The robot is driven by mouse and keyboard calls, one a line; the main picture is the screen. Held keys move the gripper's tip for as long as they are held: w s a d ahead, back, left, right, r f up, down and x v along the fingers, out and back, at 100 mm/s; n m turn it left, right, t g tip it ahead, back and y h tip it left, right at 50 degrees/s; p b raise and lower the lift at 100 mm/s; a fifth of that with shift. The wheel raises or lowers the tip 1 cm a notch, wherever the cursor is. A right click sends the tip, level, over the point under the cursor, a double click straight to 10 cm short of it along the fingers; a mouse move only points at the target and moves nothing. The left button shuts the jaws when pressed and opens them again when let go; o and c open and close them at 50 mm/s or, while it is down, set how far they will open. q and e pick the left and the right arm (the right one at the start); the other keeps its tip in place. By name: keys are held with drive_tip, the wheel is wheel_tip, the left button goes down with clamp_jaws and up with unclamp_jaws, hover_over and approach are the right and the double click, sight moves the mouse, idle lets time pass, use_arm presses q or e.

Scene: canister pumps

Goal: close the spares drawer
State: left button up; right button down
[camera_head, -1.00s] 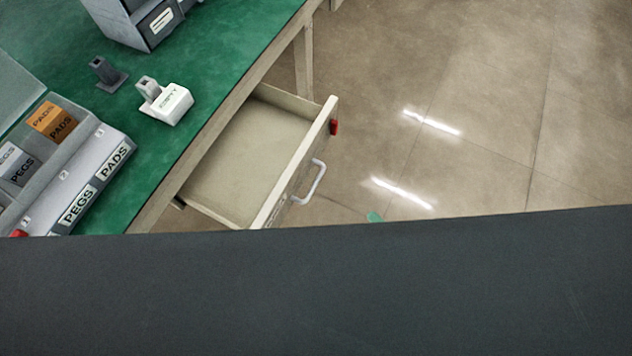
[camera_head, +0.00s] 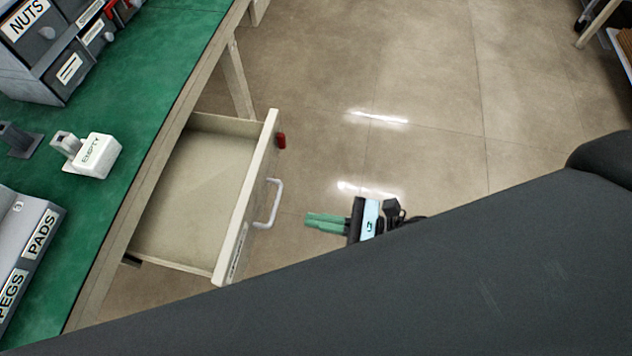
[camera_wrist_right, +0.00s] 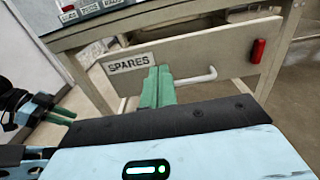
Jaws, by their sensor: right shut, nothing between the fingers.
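The spares drawer (camera_head: 190,190) is pulled out from under the green-topped bench and looks empty inside. Its pale front carries a white handle (camera_head: 273,203) and a red tab (camera_head: 281,141). The wrist view shows the SPARES label (camera_wrist_right: 129,63), the handle (camera_wrist_right: 197,79) and the red tab (camera_wrist_right: 258,51). My right gripper (camera_head: 307,222) is shut and empty, apart from the drawer front and pointing at it near the handle. Its green fingers (camera_wrist_right: 158,72) overlap the label's right end in the wrist view. My left gripper (camera_wrist_right: 70,113) shows at the wrist view's left edge; its jaws are unclear.
The green bench (camera_head: 150,60) holds a white EMPTY block (camera_head: 97,156), a grey holder (camera_head: 18,140), labelled bins (camera_head: 35,235) and a NUTS bin unit (camera_head: 28,70). Bare floor (camera_head: 420,120) lies right of the drawer. My dark arm hides the lower part of the head view.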

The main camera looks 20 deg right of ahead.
sight(246, 207)
drive_tip(key=p+x, duration=0.1)
drive_tip(key=x, duration=1)
drive_tip(key=shift+w+a, duration=0.1)
drive_tip(key=shift+a, duration=0.1)
drive_tip(key=b+x, duration=0.5)
drive_tip(key=x, duration=1.2)
drive_tip(key=shift+w+a, duration=0.2)
drive_tip(key=shift+a, duration=0.1)
